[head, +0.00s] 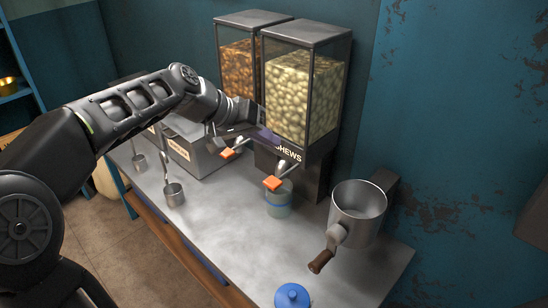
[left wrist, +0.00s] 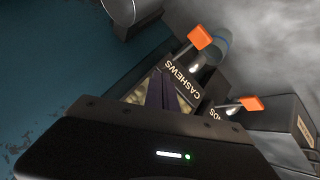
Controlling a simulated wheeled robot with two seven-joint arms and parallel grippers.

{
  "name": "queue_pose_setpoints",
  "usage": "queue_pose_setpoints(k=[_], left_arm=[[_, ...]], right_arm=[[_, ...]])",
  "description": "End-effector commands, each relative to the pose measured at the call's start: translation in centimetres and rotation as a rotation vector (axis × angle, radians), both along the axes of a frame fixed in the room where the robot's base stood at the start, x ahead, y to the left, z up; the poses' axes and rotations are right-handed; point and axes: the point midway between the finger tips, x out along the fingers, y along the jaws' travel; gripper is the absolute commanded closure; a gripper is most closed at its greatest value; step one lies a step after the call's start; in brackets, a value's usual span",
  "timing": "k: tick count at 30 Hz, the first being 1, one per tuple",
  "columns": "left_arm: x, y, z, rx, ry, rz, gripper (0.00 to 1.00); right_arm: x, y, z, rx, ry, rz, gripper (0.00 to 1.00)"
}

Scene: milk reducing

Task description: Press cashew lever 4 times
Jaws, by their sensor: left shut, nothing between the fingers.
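The cashew dispenser (head: 302,90) is a clear bin of pale nuts in a dark frame. Its lever (head: 272,183) has an orange tip and sticks out below the CASHEWS label; the lever also shows in the left wrist view (left wrist: 200,37). A jar (head: 279,203) with a blue band stands under this lever. My left gripper (head: 265,134) is shut and empty in front of the dispenser, near the label and above the lever, apart from the orange tip. Its closed fingers show in the left wrist view (left wrist: 165,93). My right gripper is not in view.
A second dispenser (head: 238,68) of brown nuts stands to the left, with its own orange lever (head: 227,154). A metal grinder (head: 357,215) is at right. A blue lid (head: 292,296) lies in front. Ladles (head: 174,192) and grey containers (head: 195,150) are at left. The counter's middle is clear.

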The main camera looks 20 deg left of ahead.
Motion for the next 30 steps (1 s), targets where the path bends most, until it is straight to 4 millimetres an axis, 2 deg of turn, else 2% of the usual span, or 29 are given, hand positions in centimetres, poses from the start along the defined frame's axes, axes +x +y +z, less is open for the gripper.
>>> queue_pose_setpoints(k=[4,17,23,30], left_arm=[[-0.6,-0.3,0.3,-0.010,0.025,-0.024,1.00],[-0.6,-0.4,-0.1,-0.011,0.025,-0.023,1.00],[-0.6,-0.3,-1.8,-0.011,0.025,-0.022,1.00],[-0.7,-0.4,-5.0,-0.011,0.027,-0.023,1.00]], right_arm=[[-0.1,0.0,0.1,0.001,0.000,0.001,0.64],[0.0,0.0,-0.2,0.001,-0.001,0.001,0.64],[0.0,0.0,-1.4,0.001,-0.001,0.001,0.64],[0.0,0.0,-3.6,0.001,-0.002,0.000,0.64]])
